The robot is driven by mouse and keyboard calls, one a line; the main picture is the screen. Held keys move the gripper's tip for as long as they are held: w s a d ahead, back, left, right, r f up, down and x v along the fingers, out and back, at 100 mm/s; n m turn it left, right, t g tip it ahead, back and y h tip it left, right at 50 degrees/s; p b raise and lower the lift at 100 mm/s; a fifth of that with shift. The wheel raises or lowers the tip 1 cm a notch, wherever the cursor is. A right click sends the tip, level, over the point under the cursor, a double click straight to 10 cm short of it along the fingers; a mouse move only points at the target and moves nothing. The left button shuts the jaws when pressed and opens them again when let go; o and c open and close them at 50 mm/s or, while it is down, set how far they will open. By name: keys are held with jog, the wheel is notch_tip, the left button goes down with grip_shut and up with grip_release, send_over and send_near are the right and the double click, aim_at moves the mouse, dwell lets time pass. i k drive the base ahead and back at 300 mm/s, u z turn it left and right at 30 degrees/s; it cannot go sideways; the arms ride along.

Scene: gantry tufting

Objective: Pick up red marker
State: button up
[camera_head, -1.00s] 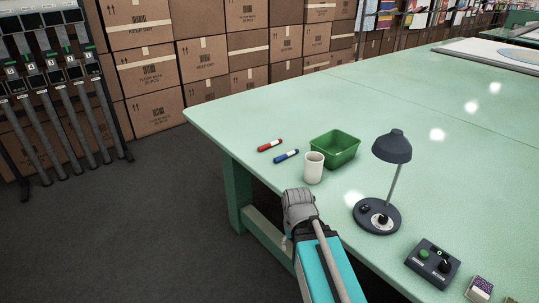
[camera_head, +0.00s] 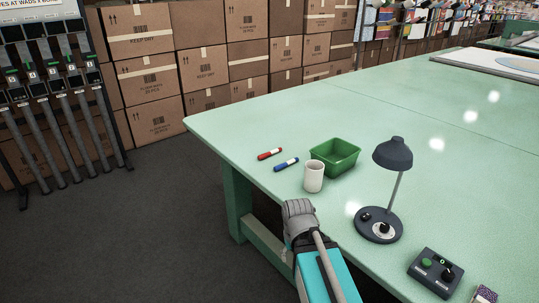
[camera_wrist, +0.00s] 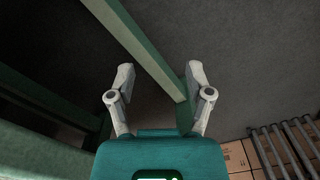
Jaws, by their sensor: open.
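The red marker (camera_head: 270,154) lies flat on the green table (camera_head: 400,110), near its left corner. A blue marker (camera_head: 286,164) lies just in front of it, slightly to the right. In the head view my arm reaches up from the bottom to the table's front edge; its fingers cannot be made out there. In the wrist view my gripper (camera_wrist: 158,82) is open and empty, its two pale fingers apart. Behind the fingers are the dark floor and the table's green frame. No marker shows in the wrist view.
A white cup (camera_head: 314,177) stands right of the markers, with a green bin (camera_head: 335,156) behind it. A desk lamp (camera_head: 379,225) and a control box (camera_head: 436,272) stand further right. Stacked cardboard boxes (camera_head: 203,65) line the back. The table left of the markers is clear.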

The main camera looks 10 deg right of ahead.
aim_at(261, 157)
jog(key=u, duration=0.55)
jog(key=k, duration=1.35)
jog(key=u, duration=0.95)
jog(key=i, duration=1.85)
jog(key=z, duration=0.6)
jog(key=i, duration=0.8)
jog(key=z, duration=0.65)
